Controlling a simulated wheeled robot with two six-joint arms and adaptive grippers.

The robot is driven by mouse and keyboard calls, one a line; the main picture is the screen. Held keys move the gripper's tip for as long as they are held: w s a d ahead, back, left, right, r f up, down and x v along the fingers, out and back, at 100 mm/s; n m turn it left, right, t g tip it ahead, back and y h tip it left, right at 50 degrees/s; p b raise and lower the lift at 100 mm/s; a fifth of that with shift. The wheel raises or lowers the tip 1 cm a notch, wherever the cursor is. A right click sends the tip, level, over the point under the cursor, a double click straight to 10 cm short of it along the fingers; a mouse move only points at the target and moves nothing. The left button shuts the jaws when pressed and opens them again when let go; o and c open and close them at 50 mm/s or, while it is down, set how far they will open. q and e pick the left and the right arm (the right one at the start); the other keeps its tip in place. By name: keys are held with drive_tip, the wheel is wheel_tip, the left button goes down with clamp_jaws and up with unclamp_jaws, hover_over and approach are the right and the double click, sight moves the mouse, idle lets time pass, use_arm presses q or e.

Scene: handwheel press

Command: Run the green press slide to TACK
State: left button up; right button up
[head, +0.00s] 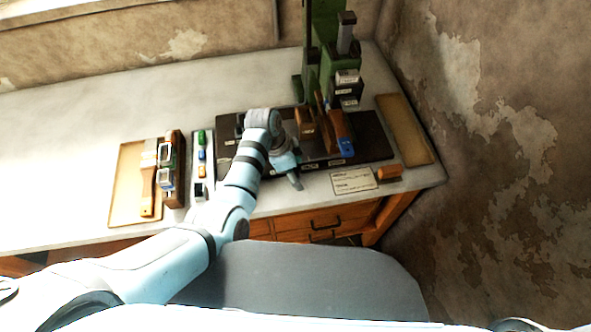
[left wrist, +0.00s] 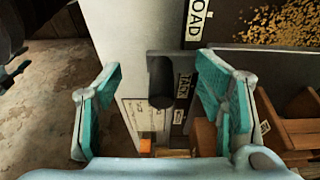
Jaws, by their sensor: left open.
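The green press (head: 325,50) stands at the back right of the bench, on a dark base (head: 373,140). Small white labels run along the base's front edge. In the left wrist view one label reads TACK (left wrist: 182,88) and another LOAD (left wrist: 198,18). A dark round knob (left wrist: 161,80) on a grey plate lies between my fingers in that view, beside the TACK label; I cannot tell whether the fingers touch it. My left gripper (head: 291,172) is open with its fingers at the front of the base. It also shows in the left wrist view (left wrist: 158,90). My right gripper is out of view.
A white card (head: 354,181) and an orange block (head: 389,172) lie by the front edge. A tan board (head: 404,130) lies right of the base. Left stand a strip with coloured pieces (head: 202,160) and a tan tray (head: 127,190). The bench's far left is clear.

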use_arm(q)
drive_tip(key=shift+r, duration=0.15)
wheel_tip(320, 180, up, 5)
drive_tip(key=p, duration=0.5)
drive_tip(key=shift+w+r+p, duration=0.15)
drive_tip(key=shift+r+p, duration=0.05)
drive_tip(key=shift+p, duration=0.15)
wheel_tip(320, 180, up, 2)
drive_tip(key=shift+r, duration=0.35)
